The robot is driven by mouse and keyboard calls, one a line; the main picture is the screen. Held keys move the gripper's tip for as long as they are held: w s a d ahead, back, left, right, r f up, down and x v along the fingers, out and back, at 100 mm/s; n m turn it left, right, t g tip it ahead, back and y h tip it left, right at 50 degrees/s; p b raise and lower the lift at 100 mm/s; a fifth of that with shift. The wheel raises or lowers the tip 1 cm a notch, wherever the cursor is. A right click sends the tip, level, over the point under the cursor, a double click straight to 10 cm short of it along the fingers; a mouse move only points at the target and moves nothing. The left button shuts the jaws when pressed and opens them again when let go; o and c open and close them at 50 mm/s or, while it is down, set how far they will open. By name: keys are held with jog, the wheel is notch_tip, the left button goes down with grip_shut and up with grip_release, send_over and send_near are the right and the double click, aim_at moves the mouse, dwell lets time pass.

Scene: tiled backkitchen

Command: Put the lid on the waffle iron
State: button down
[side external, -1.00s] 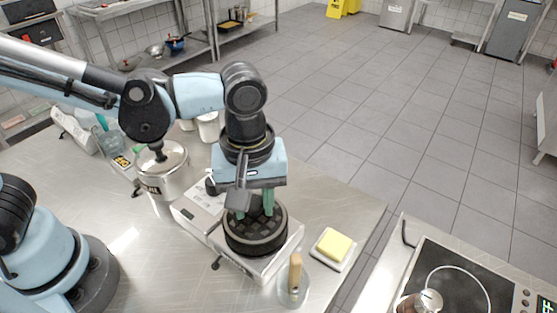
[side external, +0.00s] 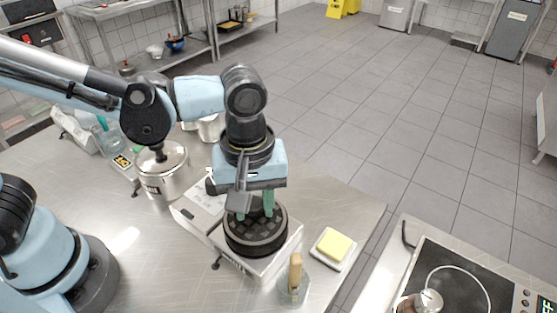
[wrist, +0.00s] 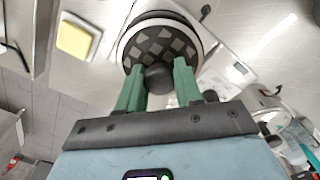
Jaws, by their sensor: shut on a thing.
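A round black lid with a diamond-checked top (side external: 262,231) sits at the top of the black round waffle iron (side external: 256,249). In the wrist view the checked lid (wrist: 178,42) fills the top middle. My gripper (side external: 255,211) points straight down over it, and its green fingers (wrist: 158,84) are shut on the dark round knob (wrist: 157,77) at the lid's middle. The lid looks level and roughly centred over the iron. I cannot tell whether it rests fully on the iron, as the seam between them is dark.
The iron stands on a pale box-shaped base (side external: 207,211) on the steel table. A yellow sponge on a white dish (side external: 334,246) lies to the right, a wooden-handled tool (side external: 295,272) in front. A steel pot (side external: 163,172) stands to the left. Bare steel lies at the front left.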

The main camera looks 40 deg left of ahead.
dwell(0.3)
jog(key=shift+c, duration=0.9)
grip_release()
jog(key=shift+r, duration=3.5)
grip_shut()
